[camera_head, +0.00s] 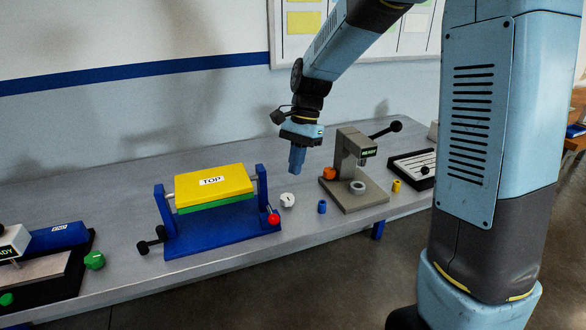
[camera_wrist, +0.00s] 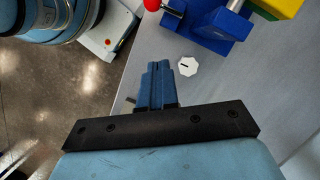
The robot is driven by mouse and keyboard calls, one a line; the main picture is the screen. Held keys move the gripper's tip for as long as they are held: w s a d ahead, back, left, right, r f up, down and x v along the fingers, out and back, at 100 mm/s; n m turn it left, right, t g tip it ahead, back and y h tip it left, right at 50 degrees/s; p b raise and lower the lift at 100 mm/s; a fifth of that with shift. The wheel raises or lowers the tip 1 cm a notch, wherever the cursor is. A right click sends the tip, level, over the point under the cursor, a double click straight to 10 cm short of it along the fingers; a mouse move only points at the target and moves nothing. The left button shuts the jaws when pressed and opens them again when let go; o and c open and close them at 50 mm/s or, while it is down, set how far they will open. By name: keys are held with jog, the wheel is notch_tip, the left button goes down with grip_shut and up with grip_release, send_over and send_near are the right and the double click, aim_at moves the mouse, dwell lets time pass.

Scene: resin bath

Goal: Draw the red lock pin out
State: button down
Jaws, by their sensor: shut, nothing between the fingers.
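The red lock pin (camera_head: 274,219) shows its round red head at the right end of the blue stand (camera_head: 215,237), low on the upright. A yellow block marked TOP (camera_head: 222,182) with a green layer under it hangs between the stand's two uprights. In the wrist view the red head (camera_wrist: 152,4) is at the top edge, partly cut off, beside the blue stand (camera_wrist: 205,25). My gripper (camera_head: 297,160) points down above the bench, right of the stand and apart from the pin. Its blue fingers (camera_wrist: 159,78) are together with nothing between them.
A white round piece (camera_head: 288,200) lies between the stand and a small blue cylinder (camera_head: 322,207). A grey press (camera_head: 352,170) with a black lever stands to the right, near a yellow cylinder (camera_head: 396,185). A green knob (camera_head: 94,260) is at the left. Bare bench lies behind the stand.

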aim_at(274, 219)
jog(key=shift+s+a+f, duration=0.65)
jog(key=shift+s+f, duration=0.15)
jog(key=shift+f, duration=0.55)
jog(key=shift+s+a+f, duration=0.7)
jog(key=shift+s+f, duration=0.1)
jog(key=shift+f, duration=0.55)
jog(key=shift+s+a+f, duration=0.65)
jog(key=shift+s+f, duration=0.15)
jog(key=shift+f, duration=0.55)
jog(key=shift+s, duration=0.1)
jog(key=shift+s+d, duration=0.3)
jog(key=shift+s, duration=0.55)
jog(key=shift+w, duration=0.1)
